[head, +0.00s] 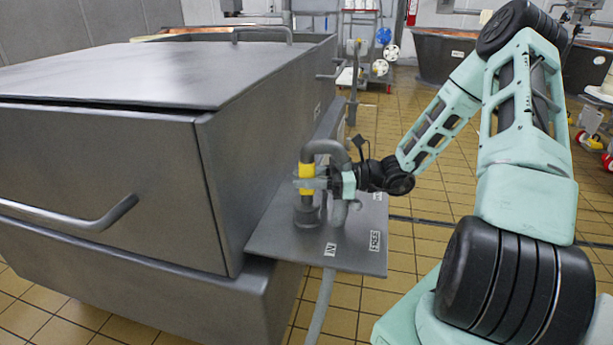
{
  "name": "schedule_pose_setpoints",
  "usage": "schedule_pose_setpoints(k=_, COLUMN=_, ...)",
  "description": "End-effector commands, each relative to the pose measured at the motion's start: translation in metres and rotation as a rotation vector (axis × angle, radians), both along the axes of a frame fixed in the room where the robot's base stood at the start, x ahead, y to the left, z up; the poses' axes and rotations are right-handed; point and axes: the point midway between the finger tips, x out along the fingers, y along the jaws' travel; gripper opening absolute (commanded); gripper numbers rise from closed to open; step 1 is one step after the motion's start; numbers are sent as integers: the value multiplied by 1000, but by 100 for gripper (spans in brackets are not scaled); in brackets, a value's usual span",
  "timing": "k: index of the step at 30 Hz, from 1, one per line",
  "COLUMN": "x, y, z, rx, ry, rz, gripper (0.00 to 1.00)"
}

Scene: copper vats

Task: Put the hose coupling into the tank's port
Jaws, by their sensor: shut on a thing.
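The hose coupling is a bent grey pipe (325,146) with a yellow band (306,170). It stands roughly upright over the grey plate at the tank's side. My gripper (311,183) comes from the right and is shut on the coupling at the yellow band. The tank (270,130) is a large grey metal box. A dark round collar (307,217), apparently the port, rises from the plate directly below the coupling, near a small white label. The coupling's lower end meets or overlaps this collar; I cannot tell how deep it sits.
The grey plate (270,243) juts out from the tank and bears a second label. A grey hose (321,308) hangs below its front edge. A bar handle (75,217) sticks out of the tank's front. Tiled floor (425,235) lies open to the right.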

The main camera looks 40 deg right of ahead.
Motion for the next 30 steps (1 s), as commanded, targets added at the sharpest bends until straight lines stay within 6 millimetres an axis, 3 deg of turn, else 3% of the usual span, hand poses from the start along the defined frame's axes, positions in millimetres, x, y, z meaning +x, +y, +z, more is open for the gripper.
schedule_pose_setpoints(k=6, x=0, y=0, z=1, rx=1, ry=-2, rz=1, gripper=5)
schedule_pose_setpoints(k=7, x=0, y=0, z=1, rx=1, ry=-2, rz=1, gripper=38)
schedule_pose_setpoints(k=9, x=0, y=0, z=1, rx=1, ry=-2, rz=1, gripper=58)
schedule_pose_setpoints(k=20, x=-2, y=-3, z=0, rx=0, ry=1, rz=-2, gripper=58)
schedule_pose_setpoints(k=26, x=-19, y=-27, z=2, rx=-1, ry=2, rz=-5, gripper=58)
schedule_pose_setpoints(k=30, x=-39, y=-53, z=3, rx=-1, ry=1, rz=-6, gripper=58)
